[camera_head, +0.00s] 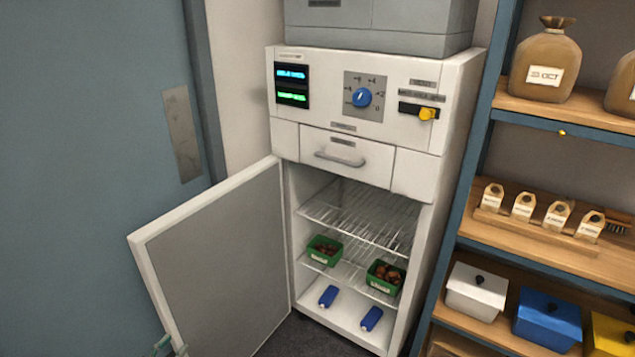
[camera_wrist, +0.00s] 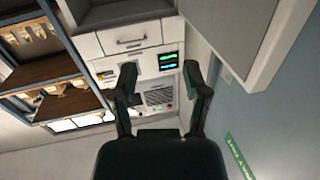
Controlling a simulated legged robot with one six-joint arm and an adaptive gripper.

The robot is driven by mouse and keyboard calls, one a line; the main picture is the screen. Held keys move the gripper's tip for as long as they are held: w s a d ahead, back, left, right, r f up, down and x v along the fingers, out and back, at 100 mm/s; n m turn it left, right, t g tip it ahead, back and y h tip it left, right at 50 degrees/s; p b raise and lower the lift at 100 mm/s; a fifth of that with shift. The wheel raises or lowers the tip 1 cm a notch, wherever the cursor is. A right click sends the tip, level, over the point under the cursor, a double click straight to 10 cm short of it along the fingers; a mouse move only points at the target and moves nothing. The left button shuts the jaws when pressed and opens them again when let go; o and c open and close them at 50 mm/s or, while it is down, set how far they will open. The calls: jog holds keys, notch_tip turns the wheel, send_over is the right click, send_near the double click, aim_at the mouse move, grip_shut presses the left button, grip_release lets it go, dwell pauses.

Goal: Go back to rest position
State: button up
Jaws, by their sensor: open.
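My gripper (camera_wrist: 160,88) is in the wrist view, its two dark fingers spread apart with nothing between them. Beyond the fingers is the white cabinet's front (camera_wrist: 140,62), seen upside down, with its lit display and drawer. In the head view the same white cabinet (camera_head: 340,148) stands with its lower door (camera_head: 222,262) swung wide open to the left. Inside, two green trays of chestnuts (camera_head: 324,250) (camera_head: 385,278) sit on a wire shelf. My gripper cannot be clearly made out in the head view.
Two blue objects (camera_head: 328,296) (camera_head: 371,318) lie on the cabinet floor. A shelf unit (camera_head: 545,182) with sacks, small bags and coloured boxes stands close on the right. A blue-grey door (camera_head: 90,150) is on the left. A small greenish piece shows at the bottom edge beside the open door.

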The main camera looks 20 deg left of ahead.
jog(key=w+d+r+g+y, duration=0.1)
jog(key=w+d+r+y, duration=0.2)
jog(key=w+r, duration=0.65)
jog(key=w+d+r+y, duration=0.2)
jog(key=w+d+r, duration=0.1)
jog(key=w+r, duration=0.65)
jog(key=w+d+r+n+g+y, duration=0.1)
jog(key=w+d+r+y, duration=0.1)
jog(key=d+r, duration=0.45)
jog(key=w+d+r+n+g+y, duration=0.1)
jog(key=w+d+r+n+g, duration=0.15)
jog(key=d+r, duration=0.45)
jog(key=s+d+r+g+h, duration=0.1)
jog(key=s+d, duration=0.3)
jog(key=d, duration=0.7)
jog(key=s+d+r+g, duration=0.15)
jog(key=s+d, duration=0.25)
jog(key=d, duration=0.7)
jog(key=s+d+f+m+g+h, duration=0.1)
jog(key=s+d+f+g+h, duration=0.1)
jog(key=s+d, duration=0.8)
jog(key=s+d+f+m+g+h, duration=0.1)
jog(key=s+d+f+g+h, duration=0.2)
jog(key=s+d+f, duration=0.4)
jog(key=s+d, duration=0.3)
jog(key=s, duration=0.1)
jog(key=shift+d+f+h, duration=0.15)
jog(key=shift+d+h, duration=0.15)
jog(key=shift+h, duration=0.1)
